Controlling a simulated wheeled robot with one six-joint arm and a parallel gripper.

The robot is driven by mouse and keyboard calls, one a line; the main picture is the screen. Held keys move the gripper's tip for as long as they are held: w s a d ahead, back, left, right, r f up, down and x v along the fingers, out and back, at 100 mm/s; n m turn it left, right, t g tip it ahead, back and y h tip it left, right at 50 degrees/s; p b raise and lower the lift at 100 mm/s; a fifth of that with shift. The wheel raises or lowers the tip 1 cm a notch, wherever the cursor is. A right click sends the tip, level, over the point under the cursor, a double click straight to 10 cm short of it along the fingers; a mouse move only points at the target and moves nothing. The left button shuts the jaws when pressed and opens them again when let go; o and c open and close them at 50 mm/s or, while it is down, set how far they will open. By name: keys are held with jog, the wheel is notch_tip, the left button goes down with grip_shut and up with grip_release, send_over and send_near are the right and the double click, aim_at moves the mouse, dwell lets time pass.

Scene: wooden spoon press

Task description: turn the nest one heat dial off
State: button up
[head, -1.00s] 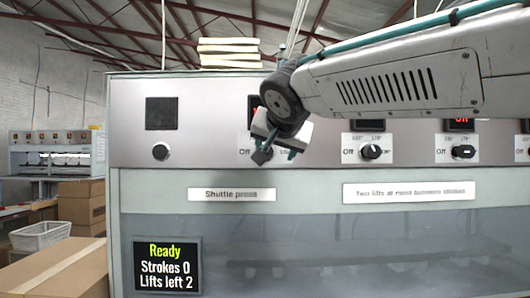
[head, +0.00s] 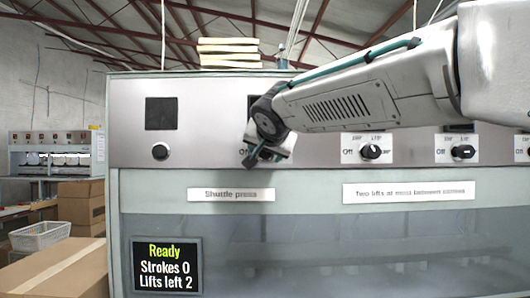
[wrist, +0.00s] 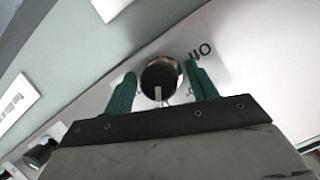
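A round dark dial (wrist: 160,76) with a pale pointer line sits on a light plate in the wrist view. Its pointer points down in that picture, away from the "Off" lettering at its upper right. My gripper (wrist: 161,75) has its two green fingers apart, one on each side of the dial, with small gaps showing. In the head view my gripper (head: 257,158) is at the leftmost dial with an "Off" plate, and hides that dial and most of its display. No label naming nest one is readable.
A plain black knob (head: 160,151) is to the left. A screen (head: 166,265) reads Ready, Strokes 0, Lifts left 2. Cardboard boxes (head: 81,205) stand at left.

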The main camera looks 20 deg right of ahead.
jog(key=c, duration=0.8)
jog(key=n+h, duration=0.1)
jog(key=n, duration=0.1)
jog(key=n+h, duration=0.1)
jog(key=n, duration=0.1)
jog(key=shift+a+g+h, duration=0.15)
jog(key=shift+g+h, duration=0.15)
jog(key=n+h, duration=0.2)
jog(key=n, duration=0.1)
jog(key=shift+n, duration=0.4)
jog(key=n+h, duration=0.3)
jog(key=n, duration=0.1)
jog(key=shift+f+n, duration=0.1)
jog(key=shift+n, duration=0.3)
jog(key=n+t, duration=0.1)
jog(key=n, duration=0.2)
jog(key=n+t+h, duration=0.1)
jog(key=n, duration=0.2)
jog(key=shift+h, duration=0.3)
jog(key=o, duration=1)
